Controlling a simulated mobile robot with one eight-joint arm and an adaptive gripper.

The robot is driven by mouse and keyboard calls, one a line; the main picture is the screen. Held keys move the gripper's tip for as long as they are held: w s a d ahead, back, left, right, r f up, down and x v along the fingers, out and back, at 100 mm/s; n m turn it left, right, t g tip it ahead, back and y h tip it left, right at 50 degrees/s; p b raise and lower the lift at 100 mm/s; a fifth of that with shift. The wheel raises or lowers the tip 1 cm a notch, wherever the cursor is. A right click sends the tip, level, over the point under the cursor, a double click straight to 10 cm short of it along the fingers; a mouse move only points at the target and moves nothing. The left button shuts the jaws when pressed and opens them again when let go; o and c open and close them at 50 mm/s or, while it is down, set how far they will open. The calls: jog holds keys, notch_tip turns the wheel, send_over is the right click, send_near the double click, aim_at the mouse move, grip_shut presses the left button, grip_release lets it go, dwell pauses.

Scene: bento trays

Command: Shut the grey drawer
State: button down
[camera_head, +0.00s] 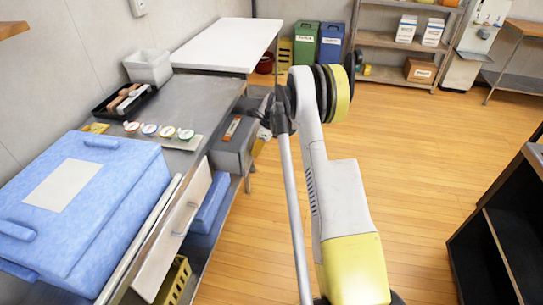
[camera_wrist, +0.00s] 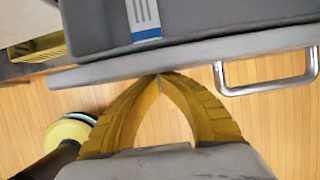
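The grey drawer (camera_head: 232,160) stands pulled out from under the bench in the head view, with a small long item (camera_head: 232,128) lying in it. In the wrist view the drawer's front panel (camera_wrist: 110,73) runs across the top, with a metal bar handle (camera_wrist: 268,88) to the right of my fingers. My gripper (camera_wrist: 159,76) is shut and empty, its yellow fingertips together at the outer side of the front panel, left of the handle. I cannot tell whether they touch it. In the head view my arm partly hides the gripper (camera_head: 264,130).
A second drawer with a pale front (camera_head: 178,232) stands out nearer me, below a large blue box (camera_head: 120,200). A yellow crate (camera_head: 178,280) is under the bench. Lids, a black tray (camera_head: 112,108) and a white bin (camera_head: 148,68) sit on top. Floor at right is clear up to a dark shelf (camera_head: 500,235).

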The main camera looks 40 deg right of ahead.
jog(key=w+a, duration=0.2)
jog(key=w, duration=0.1)
jog(key=w+a, duration=0.5)
jog(key=w, duration=0.1)
jog(key=shift+w+a, duration=0.25)
jog(key=shift+a, duration=0.15)
jog(key=shift+s, duration=0.1)
